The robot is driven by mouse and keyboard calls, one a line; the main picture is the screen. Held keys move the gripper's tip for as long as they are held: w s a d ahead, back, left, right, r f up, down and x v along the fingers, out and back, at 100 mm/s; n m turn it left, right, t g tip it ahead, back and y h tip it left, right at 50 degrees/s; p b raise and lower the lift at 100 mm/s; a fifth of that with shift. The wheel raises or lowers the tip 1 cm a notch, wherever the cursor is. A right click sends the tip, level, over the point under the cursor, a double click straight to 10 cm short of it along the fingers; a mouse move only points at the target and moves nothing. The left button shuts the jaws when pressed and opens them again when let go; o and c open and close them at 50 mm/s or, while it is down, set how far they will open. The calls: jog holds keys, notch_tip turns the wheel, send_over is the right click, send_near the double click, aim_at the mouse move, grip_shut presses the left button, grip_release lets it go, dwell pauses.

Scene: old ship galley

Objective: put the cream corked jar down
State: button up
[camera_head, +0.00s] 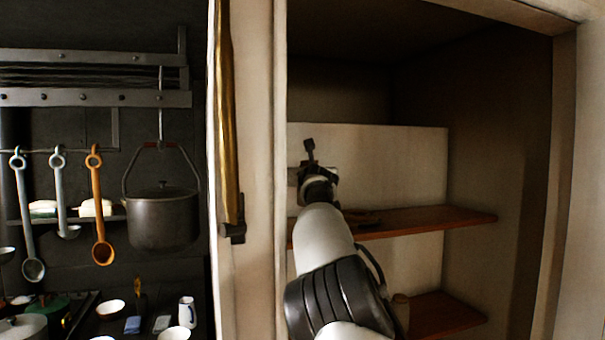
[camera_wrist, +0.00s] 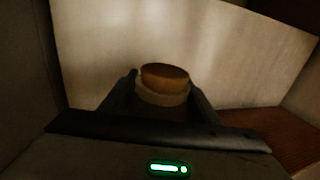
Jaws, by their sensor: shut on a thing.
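The cream corked jar (camera_wrist: 162,94) shows in the wrist view, with its round brown cork (camera_wrist: 165,76) on top and a pale rim below. My gripper (camera_wrist: 164,98) is shut on it, one dark finger on each side. The jar's lower body is hidden behind the gripper. In the head view my arm reaches into an open cupboard, and my gripper (camera_head: 309,160) is small and dark in front of the pale back panel. I cannot make out the jar there. The wooden middle shelf (camera_head: 430,221) is below and right of the gripper.
A lower shelf (camera_head: 445,314) has a dim brownish jar-like thing (camera_head: 401,308) at its left, partly behind my arm. A dark low thing (camera_head: 365,218) lies on the middle shelf. The shelf's right part is bare. The cupboard's left post (camera_head: 255,200) stands close to my arm.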

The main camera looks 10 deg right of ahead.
notch_tip(320, 180, down, 6)
jog(key=b, duration=0.3)
jog(key=shift+f, duration=0.25)
jog(key=shift+f+b, duration=0.5)
jog(key=shift+b, duration=0.1)
dwell(0.5)
